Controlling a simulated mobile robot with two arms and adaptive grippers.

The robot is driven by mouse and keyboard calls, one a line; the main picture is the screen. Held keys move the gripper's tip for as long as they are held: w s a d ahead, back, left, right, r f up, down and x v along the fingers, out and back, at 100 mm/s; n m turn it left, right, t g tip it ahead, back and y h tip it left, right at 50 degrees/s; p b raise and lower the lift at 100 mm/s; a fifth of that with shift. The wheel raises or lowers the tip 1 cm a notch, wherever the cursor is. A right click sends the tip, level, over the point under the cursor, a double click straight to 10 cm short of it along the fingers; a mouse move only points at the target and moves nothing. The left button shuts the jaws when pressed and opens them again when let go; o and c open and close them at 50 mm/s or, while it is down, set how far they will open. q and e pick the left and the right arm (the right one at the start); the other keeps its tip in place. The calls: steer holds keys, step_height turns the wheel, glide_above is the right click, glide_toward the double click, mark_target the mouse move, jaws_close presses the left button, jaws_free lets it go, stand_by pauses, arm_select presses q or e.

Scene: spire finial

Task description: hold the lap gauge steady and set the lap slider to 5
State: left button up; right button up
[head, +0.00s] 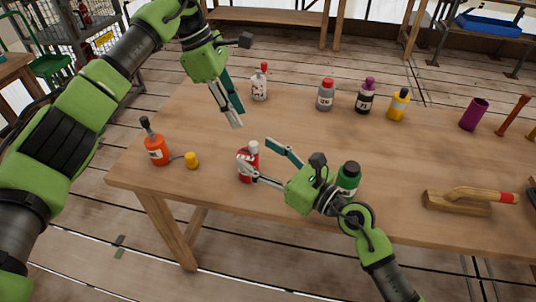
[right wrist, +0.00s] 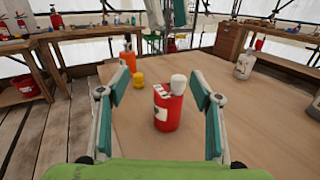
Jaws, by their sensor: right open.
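A red cylinder-shaped piece (head: 244,172) with a white cap (head: 254,147) and a pale label stands upright near the table's front edge. The right wrist view shows this red piece (right wrist: 168,112) more closely, with a pale marked strip beside the cap; I cannot tell whether it is the lap gauge, and no slider or number can be read. My right gripper (head: 256,155) is open, its fingers (right wrist: 160,80) on either side of the piece, with clear gaps in the right wrist view. My left gripper (head: 236,119) hangs above and behind the piece; its finger gap is unclear.
An orange bottle (head: 157,150) and a yellow cap (head: 191,160) stand to the left. Several bottles line the back, including a grey one (head: 325,98). A wooden float (head: 458,203) lies right. The table middle is clear.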

steer(key=shift+t+h, duration=0.3)
steer(key=shift+h, duration=0.1)
steer(key=f, duration=0.3)
steer(key=d+f, duration=0.1)
steer(key=f, duration=0.5)
steer(key=shift+w+d, duration=0.25)
steer(key=shift+w, duration=0.1)
steer(key=x, duration=0.6)
steer(key=shift+r, duration=0.15)
steer(key=shift+x, duration=0.75)
